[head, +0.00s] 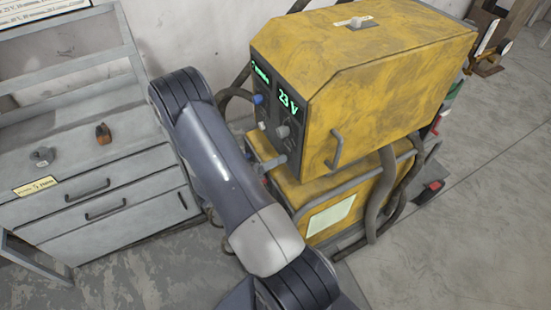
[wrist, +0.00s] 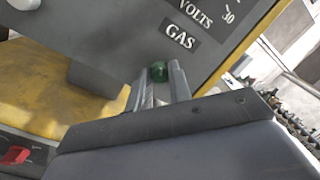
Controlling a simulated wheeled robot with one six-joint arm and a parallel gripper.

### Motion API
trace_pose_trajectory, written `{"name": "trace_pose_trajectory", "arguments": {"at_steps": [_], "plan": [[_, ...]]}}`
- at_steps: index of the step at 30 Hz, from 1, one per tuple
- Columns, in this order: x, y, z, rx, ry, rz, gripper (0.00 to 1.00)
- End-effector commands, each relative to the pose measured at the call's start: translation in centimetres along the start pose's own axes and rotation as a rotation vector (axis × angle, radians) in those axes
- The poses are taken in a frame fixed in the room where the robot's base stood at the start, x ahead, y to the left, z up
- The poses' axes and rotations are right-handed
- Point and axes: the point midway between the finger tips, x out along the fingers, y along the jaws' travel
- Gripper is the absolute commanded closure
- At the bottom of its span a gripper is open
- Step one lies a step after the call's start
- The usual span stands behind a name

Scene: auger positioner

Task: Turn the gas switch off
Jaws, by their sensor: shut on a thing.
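The gas switch (wrist: 159,71) is a small green, rounded piece on the dark grey panel below the "GAS" label (wrist: 180,36) in the wrist view. My gripper (wrist: 158,84) reaches up to the panel with its two narrow fingers on either side of the green switch and is shut on it. The fingers hide the lower part of the switch, so its exact position cannot be read. In the head view the yellow machine (head: 400,75) shows a lit green "23 V" display (head: 289,103).
The panel also carries a blue knob (head: 257,99) and a grey knob (head: 283,131). A grey drawer cabinet (head: 150,208) stands left, with small items on top. A handle (head: 335,150) and thick hoses (head: 382,195) stick out from the machine. Floor at the right is clear.

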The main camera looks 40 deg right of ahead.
Motion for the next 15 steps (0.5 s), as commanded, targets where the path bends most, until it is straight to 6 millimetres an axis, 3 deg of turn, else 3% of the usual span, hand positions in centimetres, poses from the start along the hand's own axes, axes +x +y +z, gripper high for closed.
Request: {"name": "trace_pose_trajectory", "arguments": {"at_steps": [15], "plan": [[-0.02,-0.03,-0.03,-0.234,-0.016,0.009,1.0]]}}
